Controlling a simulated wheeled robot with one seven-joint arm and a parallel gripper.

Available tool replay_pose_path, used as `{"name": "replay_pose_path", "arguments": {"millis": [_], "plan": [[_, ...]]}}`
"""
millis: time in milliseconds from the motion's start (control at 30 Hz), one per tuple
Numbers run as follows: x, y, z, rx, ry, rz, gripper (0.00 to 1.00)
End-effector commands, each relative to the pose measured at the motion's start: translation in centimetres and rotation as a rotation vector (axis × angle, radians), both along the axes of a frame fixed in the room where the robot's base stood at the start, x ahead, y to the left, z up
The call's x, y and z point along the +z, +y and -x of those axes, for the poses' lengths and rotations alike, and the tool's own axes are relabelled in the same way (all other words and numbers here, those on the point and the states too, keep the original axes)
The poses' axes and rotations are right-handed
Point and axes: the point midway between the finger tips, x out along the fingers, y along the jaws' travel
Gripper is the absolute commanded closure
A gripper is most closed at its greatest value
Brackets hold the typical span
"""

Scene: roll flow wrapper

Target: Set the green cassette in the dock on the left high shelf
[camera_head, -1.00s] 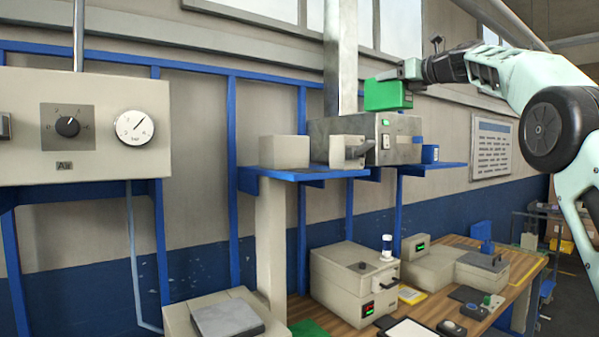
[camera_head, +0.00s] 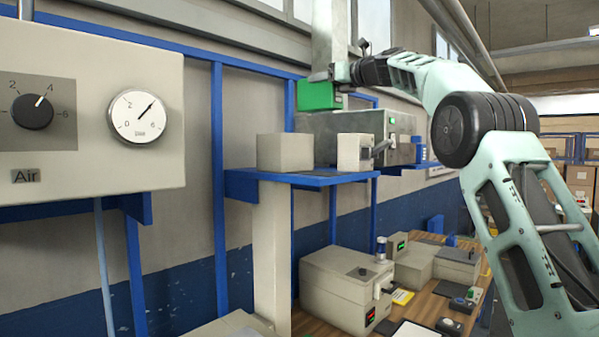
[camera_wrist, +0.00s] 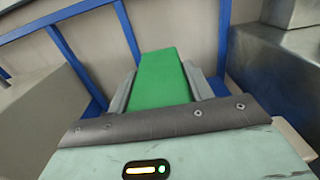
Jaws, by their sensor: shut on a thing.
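The green cassette (camera_head: 318,97) is held in my gripper (camera_head: 322,78), up in the air above the left high shelf (camera_head: 240,187). In the wrist view the cassette (camera_wrist: 161,78) sits between the two grey fingers, which are shut on it. On the shelf stand a plain beige block (camera_head: 284,152) and a smaller beige unit (camera_head: 354,152) with a dark handle. A dark flat patch (camera_head: 315,172) lies between them; I cannot tell for sure whether it is the dock. The cassette is clear of the shelf and everything on it.
A steel machine (camera_head: 318,122) with a green display stands behind the shelf units, close below the cassette. A vertical metal duct (camera_head: 331,40) rises behind. A beige air panel (camera_head: 80,120) with knob and gauge is at left. Below is a wooden bench (camera_head: 420,290) with several devices.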

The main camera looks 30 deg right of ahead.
Motion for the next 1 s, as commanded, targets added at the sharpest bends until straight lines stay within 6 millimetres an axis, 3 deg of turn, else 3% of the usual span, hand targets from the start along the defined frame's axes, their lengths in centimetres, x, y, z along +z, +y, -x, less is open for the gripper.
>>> {"name": "replay_pose_path", "arguments": {"millis": [133,500,1000], "plan": [[-2.2,0.0,0.1,-0.001,0.001,-0.002,0.82],[-11.1,0.0,0.1,-0.001,0.002,-0.003,0.82],[-17.0,0.0,0.0,0.001,0.000,-0.003,0.82]]}}
